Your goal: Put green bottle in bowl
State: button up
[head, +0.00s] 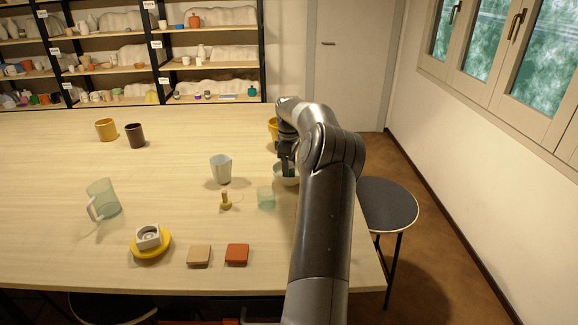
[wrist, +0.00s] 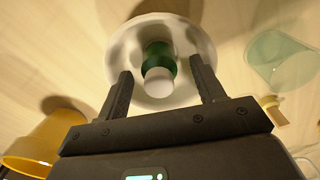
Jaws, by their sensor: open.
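The green bottle (wrist: 157,57), with a white cap, stands inside the white bowl (wrist: 194,45) in the wrist view, near its middle. My gripper (wrist: 161,70) is open, with one finger on each side of the bottle and a visible gap to both. In the head view the bowl (head: 288,181) is at the right part of the table. My gripper (head: 287,164) is over it there, and my arm hides most of the bottle.
A pale green glass (head: 266,198) and a small wooden peg-like piece (head: 226,201) stand left of and nearer than the bowl. A white cup (head: 221,169) is farther left. A yellow container (head: 272,127) stands behind. The table's right edge is close to the bowl.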

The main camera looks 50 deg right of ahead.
jog(key=shift+r, duration=3.5)
jog(key=w+a+r+h, duration=0.1)
jog(key=a+r, duration=0.4)
jog(key=a, duration=0.6)
jog(key=w+a+r+h, duration=0.1)
jog(key=a+r, duration=0.4)
jog(key=a, duration=0.6)
jog(key=s+a+r+m+t, duration=0.15)
jog(key=s+a, duration=0.25)
jog(key=a, duration=0.4)
jog(key=s+a+r+t, duration=0.1)
jog(key=s+a+r, duration=0.15)
jog(key=a, duration=0.45)
jog(key=s+a+f+m+t+y, duration=0.1)
jog(key=s+a+f+m, duration=0.1)
jog(key=s+a+f, duration=0.2)
jog(key=s+a+f+m+t+y, duration=0.1)
jog(key=s+a+f, duration=0.3)
jog(key=s+a, duration=0.6)
jog(key=s+m+t, duration=0.1)
jog(key=s, duration=0.6)
jog(key=shift+s, duration=0.15)
jog(key=shift+a, duration=0.1)
